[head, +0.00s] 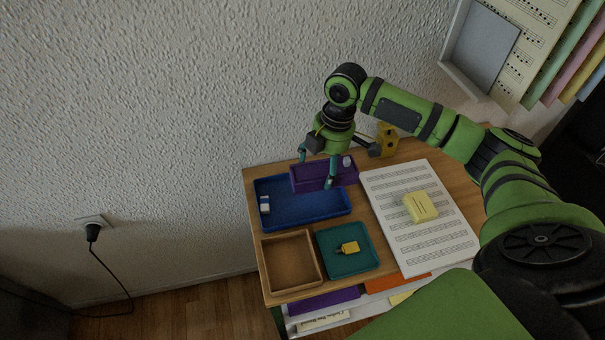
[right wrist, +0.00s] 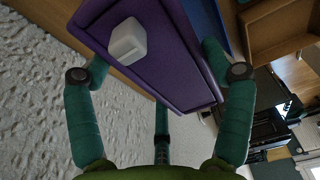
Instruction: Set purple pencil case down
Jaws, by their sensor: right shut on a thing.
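The purple pencil case (head: 310,181) is a long, box-like thing at the back of the wooden desk, by the far edge of the blue tray (head: 305,217). My right gripper (head: 317,168) reaches down over it and is shut on it, with fingers on both sides. In the right wrist view the purple pencil case (right wrist: 165,65) lies between the fingers (right wrist: 157,78). A small white block (right wrist: 128,40) sits on the case's top. Whether the case touches the tray or desk is hard to tell. My left gripper is not in view.
A brown wooden tray (head: 278,252) and a teal tray (head: 365,258) with a yellow item (head: 350,248) stand in front. Sheet music (head: 400,225) bears a yellow block (head: 420,206). A yellow object (head: 387,138) stands at the back. The wall (head: 160,130) is close behind.

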